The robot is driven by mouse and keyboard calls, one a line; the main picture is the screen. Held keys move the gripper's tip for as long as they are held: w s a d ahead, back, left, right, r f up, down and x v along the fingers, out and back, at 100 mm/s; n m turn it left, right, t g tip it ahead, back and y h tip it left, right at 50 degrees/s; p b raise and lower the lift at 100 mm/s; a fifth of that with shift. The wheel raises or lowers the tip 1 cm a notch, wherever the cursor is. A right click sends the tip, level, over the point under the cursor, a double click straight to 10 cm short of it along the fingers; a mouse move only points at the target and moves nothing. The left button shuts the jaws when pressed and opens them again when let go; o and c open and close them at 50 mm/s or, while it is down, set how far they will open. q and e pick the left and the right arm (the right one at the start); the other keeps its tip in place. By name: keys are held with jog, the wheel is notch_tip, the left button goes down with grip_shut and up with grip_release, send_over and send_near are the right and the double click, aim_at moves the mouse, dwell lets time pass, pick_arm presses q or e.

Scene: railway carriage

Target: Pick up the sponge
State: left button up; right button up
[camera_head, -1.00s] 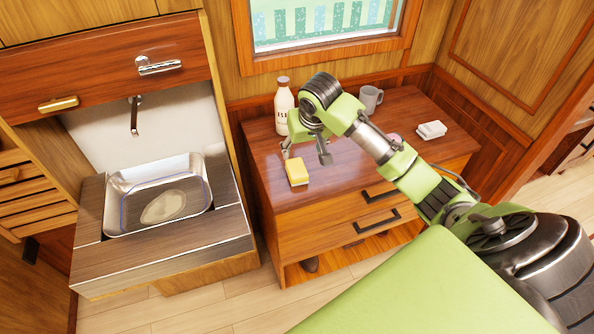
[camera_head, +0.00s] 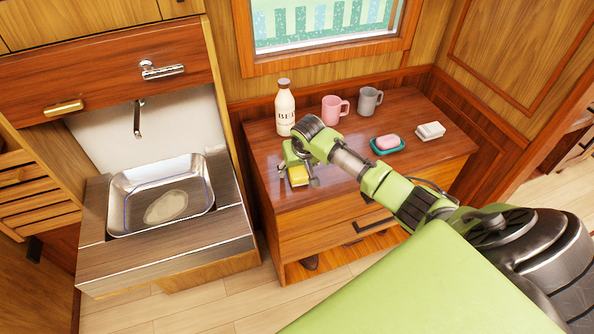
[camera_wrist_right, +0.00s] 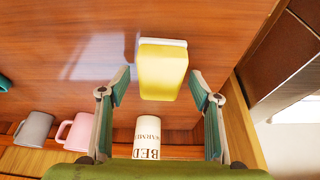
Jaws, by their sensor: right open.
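The yellow sponge (camera_head: 299,175) with a pale underside lies on the wooden dresser top near its front left edge. In the right wrist view the sponge (camera_wrist_right: 162,72) shows just beyond the fingertips, centred between them. My right gripper (camera_head: 299,180) is open and comes down over the sponge, a finger on either side. In the right wrist view its two fingers (camera_wrist_right: 160,92) stand apart, with room on each side of the sponge. My left gripper is not in view.
On the dresser (camera_head: 345,165) stand a milk bottle (camera_head: 285,110), a pink mug (camera_head: 333,108), a grey mug (camera_head: 369,100), pink soap on a teal dish (camera_head: 387,144) and a white block (camera_head: 430,131). A metal sink (camera_head: 160,195) is to the left.

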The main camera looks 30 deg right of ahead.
aim_at(297, 168)
jog(key=shift+f, duration=0.15)
jog(key=c, duration=1)
jog(key=shift+w+r, duration=0.1)
jog(key=shift+r, duration=0.35)
notch_tip(297, 168, up, 2)
jog(key=shift+r, duration=0.2)
jog(key=shift+s+a+r+b, duration=0.4)
jog(key=shift+a+r+b, duration=0.25)
jog(key=shift+a+r, duration=1.35)
jog(key=shift+s+a+r+b, duration=0.5)
jog(key=shift+a+r, duration=0.75)
jog(key=shift+a, duration=1.35)
jog(key=shift+s+a+r+b, duration=0.3)
jog(key=shift+a+r+b, duration=0.45)
jog(key=shift+a+r, duration=1.25)
